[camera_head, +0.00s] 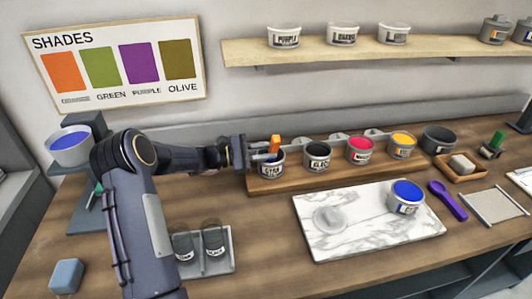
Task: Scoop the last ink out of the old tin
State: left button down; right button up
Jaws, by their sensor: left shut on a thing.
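My left gripper (268,154) reaches in from the left and is shut on a small orange piece (275,143), which stands up at the mouth of the leftmost tin (271,168). The inside of that tin and the lower end of the orange piece are hidden. A tin of blue ink (406,199) stands on the marble slab (320,242). A purple spoon-like tool (447,200) lies right of the slab. I cannot tell which tin is the old one. My right gripper is not in view.
Tins with black (317,156), magenta (361,151) and yellow (402,145) ink share the wooden rack (300,184); a dark grey tin (438,139) is at its right. Two dark jars stand in a tray (227,262). A blue-filled bowl (70,147) is at left.

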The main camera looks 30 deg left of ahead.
pick_arm(q)
notch_tip(320, 180, up, 10)
jog(key=p, duration=0.4)
jog(key=shift+p, duration=0.4)
